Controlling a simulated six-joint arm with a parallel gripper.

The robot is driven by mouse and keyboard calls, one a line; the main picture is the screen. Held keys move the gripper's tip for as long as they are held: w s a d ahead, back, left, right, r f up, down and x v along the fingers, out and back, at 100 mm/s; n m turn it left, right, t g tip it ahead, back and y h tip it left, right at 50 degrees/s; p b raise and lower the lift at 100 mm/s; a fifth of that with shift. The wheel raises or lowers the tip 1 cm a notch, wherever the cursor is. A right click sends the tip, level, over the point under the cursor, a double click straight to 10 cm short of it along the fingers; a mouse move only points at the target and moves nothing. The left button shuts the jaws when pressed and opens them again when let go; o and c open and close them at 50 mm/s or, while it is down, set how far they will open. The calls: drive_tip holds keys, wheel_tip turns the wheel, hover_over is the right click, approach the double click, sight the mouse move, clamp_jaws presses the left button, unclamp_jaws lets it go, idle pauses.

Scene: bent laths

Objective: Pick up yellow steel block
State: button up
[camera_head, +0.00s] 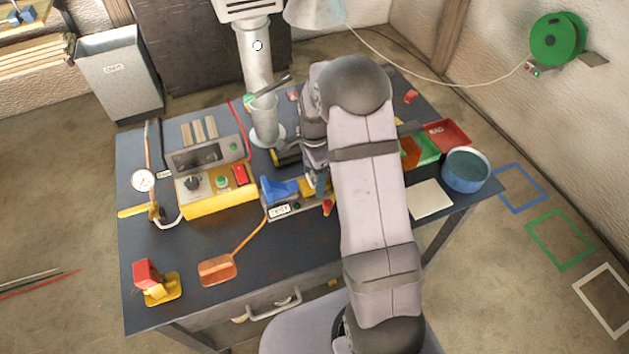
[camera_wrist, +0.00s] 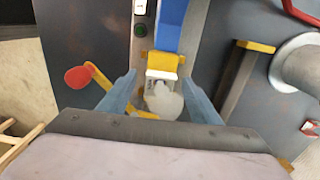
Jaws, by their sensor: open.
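Yellow parts show in several places, and I cannot tell for sure which is the steel block. In the wrist view a yellow piece (camera_wrist: 166,62) lies across the end of a blue part (camera_wrist: 171,22), just ahead of my gripper (camera_wrist: 160,82). My gripper is open, its two blue-grey fingers either side of a pale rounded part (camera_wrist: 163,100). I cannot tell whether they touch anything. A long dark bar with a yellow end (camera_wrist: 256,47) lies to the right, outside the fingers. In the head view my gripper (camera_head: 318,182) is partly hidden by my arm, beside the blue part (camera_head: 280,190).
A red-knobbed lever (camera_wrist: 78,77) stands left of the fingers. The column of a press (camera_head: 262,105) stands behind the gripper. A yellow control box (camera_head: 215,190) is to the left, red and green trays (camera_head: 447,134) and a blue-grey pot (camera_head: 466,169) to the right.

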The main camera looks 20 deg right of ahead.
drive_tip(key=shift+f, duration=0.6)
drive_tip(key=shift+c, duration=0.4)
drive_tip(key=c, duration=1.2)
drive_tip(key=shift+r, duration=0.1)
